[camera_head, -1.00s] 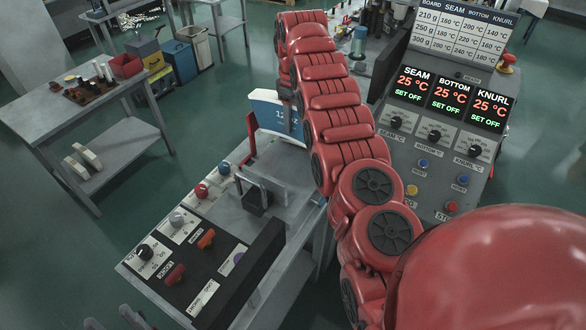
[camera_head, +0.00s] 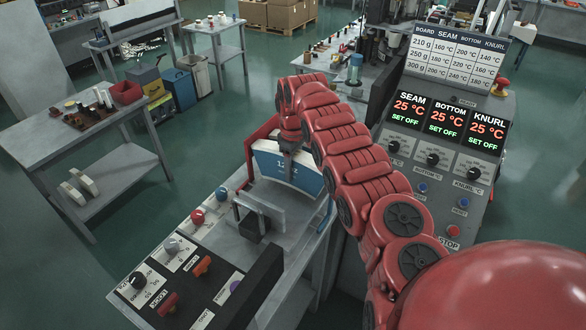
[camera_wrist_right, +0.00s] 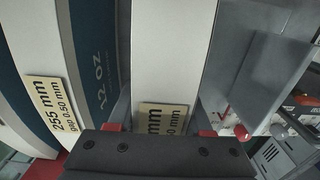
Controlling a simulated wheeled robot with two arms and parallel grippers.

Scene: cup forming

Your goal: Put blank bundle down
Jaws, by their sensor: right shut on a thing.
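The blank bundle (camera_head: 268,162) is a fan-shaped stack, white above and blue below, marked 12 oz. It stands upright at the far end of the grey machine table (camera_head: 222,240), beside a red frame part. My right gripper (camera_head: 290,140) reaches down onto it from above and is shut on it. In the right wrist view the bundle's white face (camera_wrist_right: 170,50) lies between the fingers of my right gripper (camera_wrist_right: 163,118), with a blue 12 OZ band to its left. Whether its lower edge touches the table is hidden. My left gripper is not in view.
A grey bracket (camera_head: 262,212) stands just in front of the bundle. Knobs and levers line the table's control panel (camera_head: 165,285). A console (camera_head: 440,150) with SEAM, BOTTOM and KNURL displays stands to the right. A side bench (camera_head: 60,145) stands at left.

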